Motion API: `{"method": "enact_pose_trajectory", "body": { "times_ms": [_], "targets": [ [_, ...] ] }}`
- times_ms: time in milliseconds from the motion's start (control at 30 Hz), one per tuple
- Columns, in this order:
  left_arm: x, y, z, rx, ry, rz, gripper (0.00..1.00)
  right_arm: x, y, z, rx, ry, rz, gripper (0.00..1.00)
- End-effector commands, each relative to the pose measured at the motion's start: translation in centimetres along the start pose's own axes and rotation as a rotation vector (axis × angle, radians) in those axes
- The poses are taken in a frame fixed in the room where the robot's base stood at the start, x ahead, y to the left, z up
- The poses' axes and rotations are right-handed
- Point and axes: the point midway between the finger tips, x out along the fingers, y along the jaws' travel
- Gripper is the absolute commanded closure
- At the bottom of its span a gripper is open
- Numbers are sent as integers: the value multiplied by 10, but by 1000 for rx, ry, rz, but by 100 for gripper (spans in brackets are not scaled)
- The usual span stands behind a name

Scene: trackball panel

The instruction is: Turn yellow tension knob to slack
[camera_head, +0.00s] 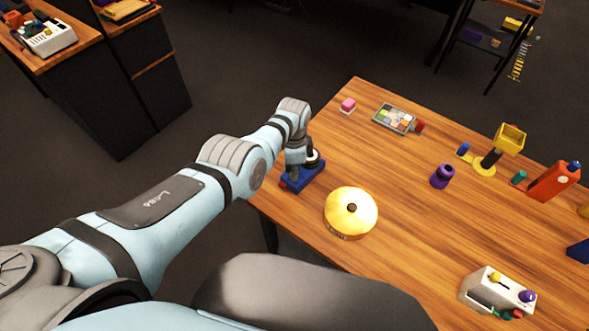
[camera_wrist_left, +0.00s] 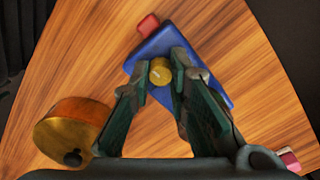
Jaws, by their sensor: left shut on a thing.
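The yellow tension knob (camera_wrist_left: 160,72) sits on a blue trackball panel (camera_wrist_left: 205,62) in the left wrist view. A thin light mark shows on its top. My left gripper (camera_wrist_left: 163,75) has its fingers around the knob, shut on it. In the head view the blue panel (camera_head: 312,183) is at the table's left edge, partly covered by my left gripper (camera_head: 294,172). The knob is hidden there. A dark and white round part (camera_head: 315,158) shows beside the gripper. My right gripper is in neither view.
A round yellow-topped object (camera_head: 352,211) stands close to the panel on the wooden table (camera_head: 400,170). A white box with knobs (camera_head: 497,292) stands front right.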

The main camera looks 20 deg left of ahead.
Motion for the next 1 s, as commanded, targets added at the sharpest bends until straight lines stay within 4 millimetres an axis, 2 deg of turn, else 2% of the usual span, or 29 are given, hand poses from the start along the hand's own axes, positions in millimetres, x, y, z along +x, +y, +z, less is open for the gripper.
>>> {"method": "enact_pose_trajectory", "body": {
  "times_ms": [600,633,733,1000],
  "targets": [
    [0,0,0,1,0,0,100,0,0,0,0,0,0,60],
    [0,0,0,1,0,0,80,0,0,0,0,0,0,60],
    [0,0,0,1,0,0,64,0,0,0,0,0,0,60],
    [0,0,0,1,0,0,62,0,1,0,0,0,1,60]
  ]
}}
